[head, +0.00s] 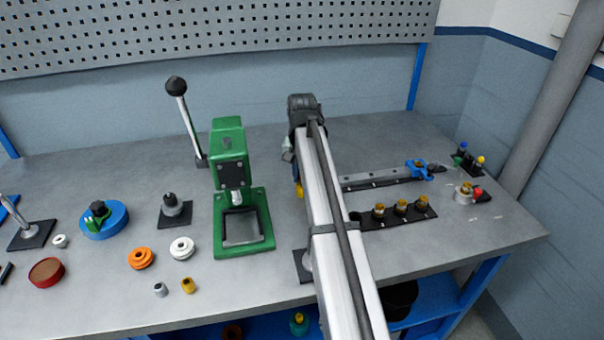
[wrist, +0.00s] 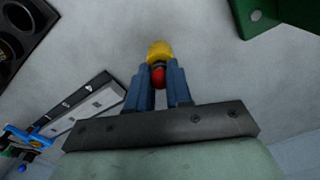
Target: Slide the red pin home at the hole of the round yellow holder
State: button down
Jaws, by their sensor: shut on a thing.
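My gripper (wrist: 158,82) has its blue fingers shut around a red rounded piece, the red pin (wrist: 158,77). A yellow rounded part (wrist: 159,50) shows just past the fingertips, against the red; I cannot tell whether the two are one piece. In the head view my arm hides most of my gripper, and only a bit of the yellow part (head: 299,191) shows below it, right of the green press. No hole is visible there. A small yellow cylinder (head: 188,285) stands on the table at the front, apart from my gripper.
The green press (head: 240,200) stands close on the left. A black strip with brass-coloured posts (head: 400,209) and a grey rail (head: 385,178) lie to the right. A pale block with a red knob (head: 478,191) stands farther right. Orange and white pulleys (head: 182,248) lie at front left.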

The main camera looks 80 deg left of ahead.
jog(key=shift+f, duration=0.45)
dwell(0.5)
jog(key=c, duration=1)
grip_release()
jog(key=shift+w+d, duration=0.1)
jog(key=shift+o, duration=0.2)
notch_tip(320, 180, up, 14)
